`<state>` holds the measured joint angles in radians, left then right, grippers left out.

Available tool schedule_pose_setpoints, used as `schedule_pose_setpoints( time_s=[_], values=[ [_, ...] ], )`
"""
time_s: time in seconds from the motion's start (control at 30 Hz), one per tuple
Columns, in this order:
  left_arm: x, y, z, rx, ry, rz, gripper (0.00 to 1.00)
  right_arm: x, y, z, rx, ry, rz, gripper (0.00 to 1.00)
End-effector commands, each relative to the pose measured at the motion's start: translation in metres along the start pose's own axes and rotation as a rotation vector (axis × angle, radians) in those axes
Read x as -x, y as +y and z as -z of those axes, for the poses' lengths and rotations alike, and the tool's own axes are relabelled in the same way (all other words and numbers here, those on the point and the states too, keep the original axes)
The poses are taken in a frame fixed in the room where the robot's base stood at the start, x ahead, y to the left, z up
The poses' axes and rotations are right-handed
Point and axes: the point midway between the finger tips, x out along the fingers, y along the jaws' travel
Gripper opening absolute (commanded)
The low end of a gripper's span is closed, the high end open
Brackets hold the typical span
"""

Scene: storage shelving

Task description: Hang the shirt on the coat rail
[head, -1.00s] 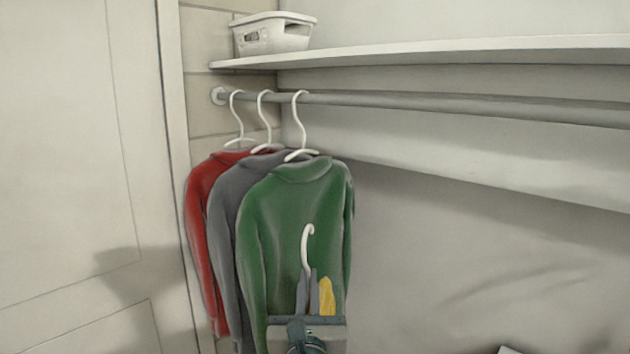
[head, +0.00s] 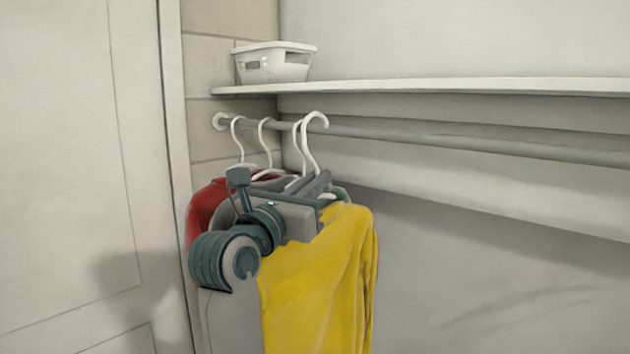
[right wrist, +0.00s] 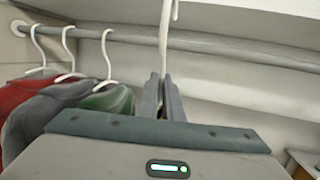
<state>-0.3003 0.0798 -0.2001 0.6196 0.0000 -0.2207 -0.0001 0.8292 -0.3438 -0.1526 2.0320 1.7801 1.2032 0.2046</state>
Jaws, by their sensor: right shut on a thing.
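The yellow shirt (head: 318,285) hangs from a white hanger whose hook (head: 315,122) is up at the height of the coat rail (head: 450,140). In the head view the hook overlaps the rail; I cannot tell whether it touches. My right gripper (head: 322,186) is shut on the hanger just below its hook. In the right wrist view the fingers (right wrist: 164,98) close around the hanger stem (right wrist: 164,50), and the hook's top is cut off. The yellow shirt is almost wholly hidden there. My left gripper is not in view.
Red (right wrist: 22,90), grey (right wrist: 45,110) and green (right wrist: 108,99) shirts hang at the rail's left end, close beside the held hanger. A white shelf (head: 450,87) with a white basket (head: 273,63) runs above the rail. The rail to the right is clear.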

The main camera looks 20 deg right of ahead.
Motion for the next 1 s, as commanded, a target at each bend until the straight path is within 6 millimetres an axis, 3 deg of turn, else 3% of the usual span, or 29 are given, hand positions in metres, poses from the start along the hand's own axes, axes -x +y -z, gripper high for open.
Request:
schedule_pose_setpoints(
  time_s=[0.47,1.0],
  values=[
    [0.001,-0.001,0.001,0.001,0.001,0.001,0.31,-0.002,0.0,0.001,-0.005,0.003,-0.004,0.0],
    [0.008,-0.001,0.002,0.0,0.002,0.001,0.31,-0.033,-0.008,0.006,-0.002,-0.001,-0.002,0.0]
  ],
)
